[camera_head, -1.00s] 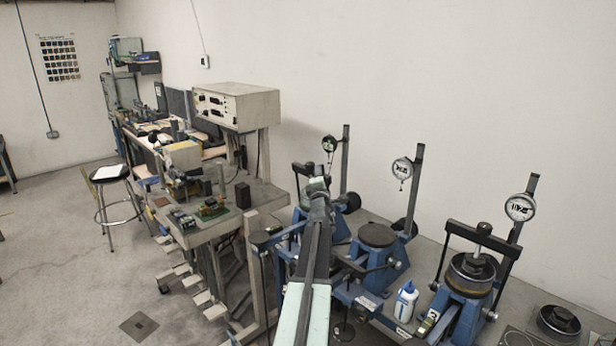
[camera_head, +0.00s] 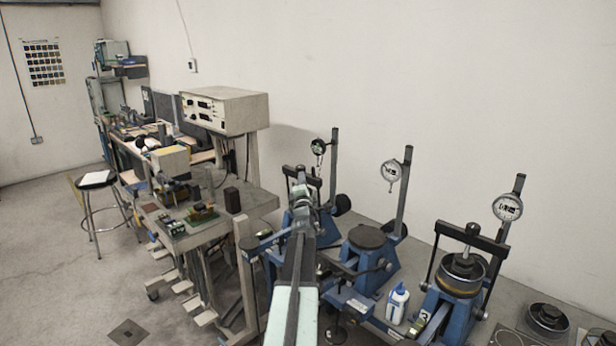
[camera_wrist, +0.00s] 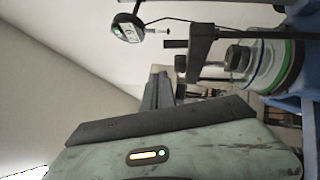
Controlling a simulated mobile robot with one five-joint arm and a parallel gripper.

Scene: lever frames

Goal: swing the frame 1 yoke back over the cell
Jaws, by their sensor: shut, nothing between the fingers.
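Frame 1 is the leftmost blue frame (camera_head: 330,228) in the head view, partly hidden behind my arm. Its dark yoke (camera_head: 315,182) shows just beyond my gripper (camera_head: 301,190). The wrist view is turned sideways. There the yoke's dark bar (camera_wrist: 200,48) lies alongside the top of the cell (camera_wrist: 268,66), which has a green ring. I cannot tell from this how far over the cell the yoke stands. My gripper (camera_wrist: 166,88) is shut and empty, close to the yoke; whether they touch is unclear.
A dial gauge (camera_wrist: 128,28) stands near the yoke. The middle frame (camera_head: 368,240) and the right frame (camera_head: 462,285), with its yoke upright, stand to the right. A white bottle (camera_head: 397,303) sits before them. A bench with a circuit board (camera_head: 190,222) is at left.

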